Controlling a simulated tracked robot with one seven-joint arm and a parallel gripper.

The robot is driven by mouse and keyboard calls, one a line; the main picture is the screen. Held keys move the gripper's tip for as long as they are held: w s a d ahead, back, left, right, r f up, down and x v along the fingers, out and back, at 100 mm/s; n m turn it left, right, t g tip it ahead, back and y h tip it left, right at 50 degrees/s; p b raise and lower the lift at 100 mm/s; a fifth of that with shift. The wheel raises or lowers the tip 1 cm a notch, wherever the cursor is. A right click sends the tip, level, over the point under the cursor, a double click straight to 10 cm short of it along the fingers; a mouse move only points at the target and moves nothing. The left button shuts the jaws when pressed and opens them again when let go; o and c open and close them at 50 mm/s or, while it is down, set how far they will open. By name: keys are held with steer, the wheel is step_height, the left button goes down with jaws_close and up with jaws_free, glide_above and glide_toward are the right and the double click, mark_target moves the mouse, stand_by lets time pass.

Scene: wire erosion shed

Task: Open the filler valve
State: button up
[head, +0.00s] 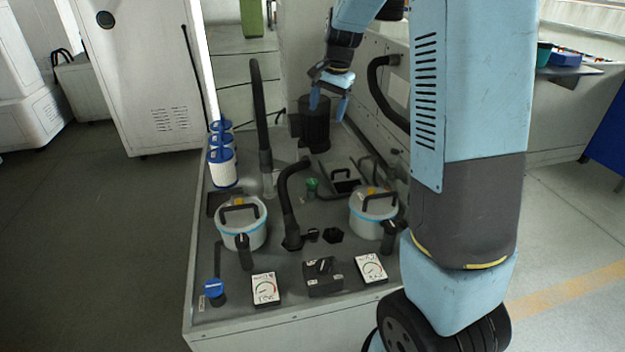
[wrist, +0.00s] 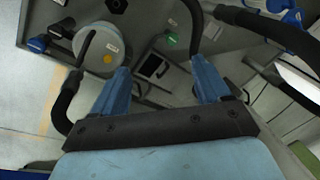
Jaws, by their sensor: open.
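My gripper (head: 329,102) is open and empty, high over the back of the grey unit, beside a black cylinder (head: 314,125). In the wrist view its two blue fingers (wrist: 160,68) are spread, with nothing between them but the deck below. No part is readably marked as the filler valve. A blue-topped fitting with an upright stem (head: 214,288) stands at the unit's front left corner, far from my gripper. A small green fitting (head: 312,186) stands mid-deck and also shows in the wrist view (wrist: 172,40). A black switch box (head: 324,276) sits at the front.
Two lidded canisters stand on the deck, left (head: 241,226) and right (head: 372,215). Black hoses (head: 261,115) rise between my gripper and the front. Two white gauges (head: 265,288) flank the switch box. Blue-and-white cartridges (head: 222,165) stand at the left edge. Open floor lies left.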

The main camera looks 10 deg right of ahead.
steer(key=w+f+m+g, duration=0.1)
steer(key=w+f+m, duration=0.1)
steer(key=w+f, duration=0.75)
steer(key=m+h, duration=0.1)
steer(key=m, duration=0.1)
glide_toward(312, 180)
steer(key=shift+g, duration=0.4)
step_height(312, 180, down, 9)
steer(key=shift+w+a+r, duration=0.1)
steer(key=shift+w, duration=0.1)
steer(key=c, duration=1)
steer(key=shift+c, duration=0.2)
